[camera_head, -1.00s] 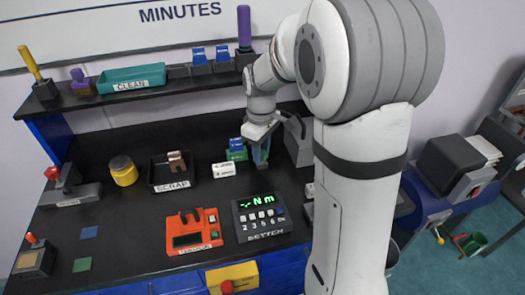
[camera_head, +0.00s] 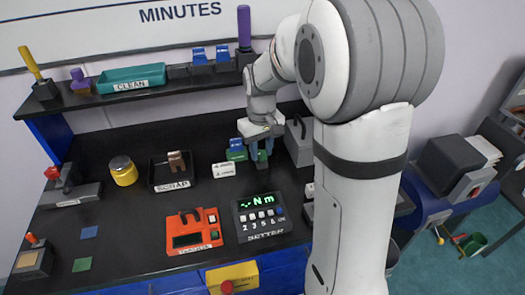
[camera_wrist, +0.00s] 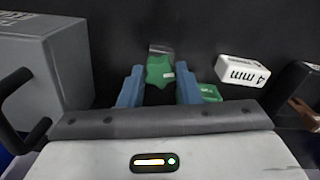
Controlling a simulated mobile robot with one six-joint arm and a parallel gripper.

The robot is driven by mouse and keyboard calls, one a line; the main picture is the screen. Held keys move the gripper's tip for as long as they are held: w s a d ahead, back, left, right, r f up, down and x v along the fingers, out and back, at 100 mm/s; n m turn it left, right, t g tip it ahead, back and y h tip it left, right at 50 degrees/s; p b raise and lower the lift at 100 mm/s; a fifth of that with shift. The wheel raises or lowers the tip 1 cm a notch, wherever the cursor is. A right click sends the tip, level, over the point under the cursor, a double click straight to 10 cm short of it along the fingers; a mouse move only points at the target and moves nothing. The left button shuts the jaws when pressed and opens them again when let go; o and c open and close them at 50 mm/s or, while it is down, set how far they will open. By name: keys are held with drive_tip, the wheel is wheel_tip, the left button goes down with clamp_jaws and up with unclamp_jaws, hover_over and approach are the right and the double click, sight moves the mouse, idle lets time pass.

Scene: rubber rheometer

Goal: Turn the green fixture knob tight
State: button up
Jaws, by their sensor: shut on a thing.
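The green fixture knob (camera_head: 262,156) stands at the back of the black bench, left of the grey box. In the wrist view the knob (camera_wrist: 159,70) is between the two blue fingers of my gripper (camera_wrist: 158,88). My gripper (camera_head: 261,149) points down over it and is shut on it. The gripper body hides the knob's near side and what lies below it.
A grey box with a black handle (camera_wrist: 40,65) stands close to the left in the wrist view. The white 4 mm block (camera_wrist: 242,70) and a green piece (camera_wrist: 210,93) are to the right. The setter (camera_head: 262,215) with a lit display sits in front.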

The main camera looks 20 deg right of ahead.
drive_tip(key=m, duration=0.4)
drive_tip(key=shift+m, duration=0.3)
drive_tip(key=m, duration=0.4)
drive_tip(key=shift+m, duration=0.3)
drive_tip(key=o, duration=0.9)
drive_tip(key=shift+c, duration=0.2)
